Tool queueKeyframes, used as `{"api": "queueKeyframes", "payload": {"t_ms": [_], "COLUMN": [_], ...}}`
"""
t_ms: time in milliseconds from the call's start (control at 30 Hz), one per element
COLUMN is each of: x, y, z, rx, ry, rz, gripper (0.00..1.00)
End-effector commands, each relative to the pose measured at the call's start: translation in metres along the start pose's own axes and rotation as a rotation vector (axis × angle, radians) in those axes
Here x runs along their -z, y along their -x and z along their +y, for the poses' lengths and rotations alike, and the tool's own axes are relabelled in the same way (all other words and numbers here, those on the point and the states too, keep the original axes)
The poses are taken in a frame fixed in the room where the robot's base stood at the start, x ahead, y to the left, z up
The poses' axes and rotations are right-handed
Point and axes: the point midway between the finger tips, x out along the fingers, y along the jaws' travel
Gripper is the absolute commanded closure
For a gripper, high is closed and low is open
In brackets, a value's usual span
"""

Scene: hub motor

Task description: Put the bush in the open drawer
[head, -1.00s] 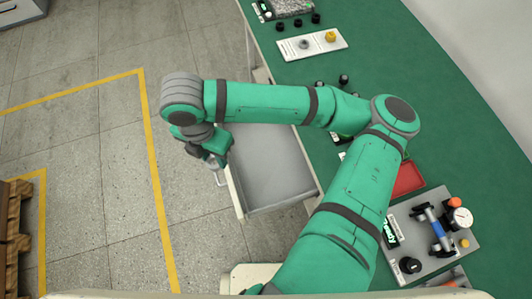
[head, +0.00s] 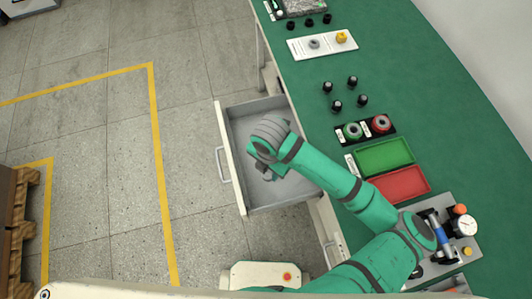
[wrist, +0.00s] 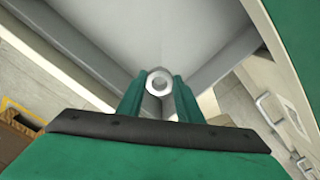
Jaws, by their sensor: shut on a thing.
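The bush (wrist: 160,73), a small pale metal ring with a hole in it, shows in the wrist view between the two green fingers of my gripper (wrist: 159,86). My gripper is shut on it. The open drawer (head: 233,188) is pulled out from the left side of the green bench in the head view. My gripper (head: 267,175) is above the drawer's inside, near its middle, and the drawer's grey floor and walls fill the top of the wrist view. In the head view the bush is not clearly visible under my wrist.
The drawer's handle (head: 222,165) sticks out on the left. On the bench are a green tray (head: 385,157), a red tray (head: 402,186), several black knobs (head: 337,105), a holder with two rings (head: 365,130) and a white plate (head: 322,44). The visible drawer floor looks clear.

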Motion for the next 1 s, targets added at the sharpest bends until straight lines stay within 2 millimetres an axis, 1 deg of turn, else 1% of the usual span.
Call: {"api": "queueKeyframes", "payload": {"t_ms": [33, 100, 300, 400, 500, 600, 867, 1000], "x": [-0.007, -0.016, -0.045, -0.054, -0.063, -0.069, -0.076, -0.076], "y": [-0.005, -0.012, -0.031, -0.050, -0.065, -0.075, -0.088, -0.106], "z": [0.010, 0.021, 0.052, 0.062, 0.071, 0.077, 0.085, 0.085], "rx": [0.001, 0.000, 0.001, 0.002, 0.001, 0.002, 0.001, 0.002], "ry": [0.001, 0.003, 0.002, 0.001, 0.001, 0.002, 0.001, 0.001], "rz": [0.001, 0.002, 0.001, 0.003, 0.002, 0.001, 0.001, 0.002], "gripper": [0.95, 0.95, 0.95, 0.95, 0.95, 0.95, 0.95, 0.95]}}
